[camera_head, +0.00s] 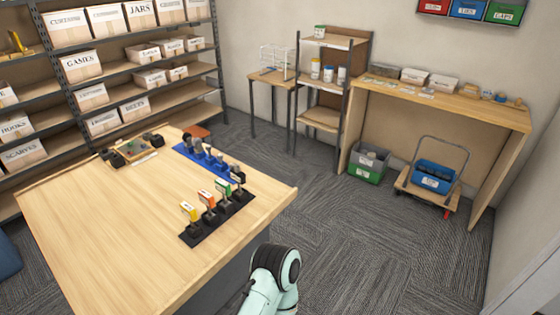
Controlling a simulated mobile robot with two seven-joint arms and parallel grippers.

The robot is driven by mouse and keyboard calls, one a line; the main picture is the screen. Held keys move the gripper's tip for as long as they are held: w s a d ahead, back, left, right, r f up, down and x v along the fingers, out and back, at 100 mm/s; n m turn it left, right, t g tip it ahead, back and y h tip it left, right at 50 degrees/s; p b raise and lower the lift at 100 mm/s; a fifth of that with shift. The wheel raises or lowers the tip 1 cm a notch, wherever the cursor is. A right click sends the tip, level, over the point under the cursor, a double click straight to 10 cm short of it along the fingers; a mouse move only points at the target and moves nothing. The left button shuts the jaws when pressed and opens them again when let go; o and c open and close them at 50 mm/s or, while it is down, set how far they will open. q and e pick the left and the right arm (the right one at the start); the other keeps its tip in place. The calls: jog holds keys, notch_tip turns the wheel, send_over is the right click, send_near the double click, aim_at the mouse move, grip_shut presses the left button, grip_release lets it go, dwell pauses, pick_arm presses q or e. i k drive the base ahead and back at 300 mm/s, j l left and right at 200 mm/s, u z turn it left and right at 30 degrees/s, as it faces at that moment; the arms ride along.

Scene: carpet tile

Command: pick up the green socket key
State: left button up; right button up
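The green socket key (223,187) stands upright in a black rack (192,238) near the table's right front part. It is in a row with a yellow key (189,211), an orange-red key (206,198) and a black key with a pale label (238,178). The green key is between the orange-red and black ones. Its lower end is hidden in the rack. A mint-green arm link of mine with a black joint shows at the bottom middle, off the table edge. Neither gripper is in view.
The wooden table (95,225) is clear at its front left. A blue rack (185,153) with several dark pieces lies behind the black rack. A small wheeled assembly (133,148) is at the back left. Carpet floor is open right of the table, towards a cart with a blue bin (433,177).

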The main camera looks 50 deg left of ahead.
aim_at(222, 187)
jog(key=i+l+u, duration=0.15)
jog(key=i, duration=1.5)
jog(key=i+u, duration=0.35)
jog(key=i, duration=0.15)
jog(key=i+l+u, duration=0.25)
jog(key=i+u, duration=0.15)
jog(key=u, duration=3.55)
jog(key=l, duration=0.05)
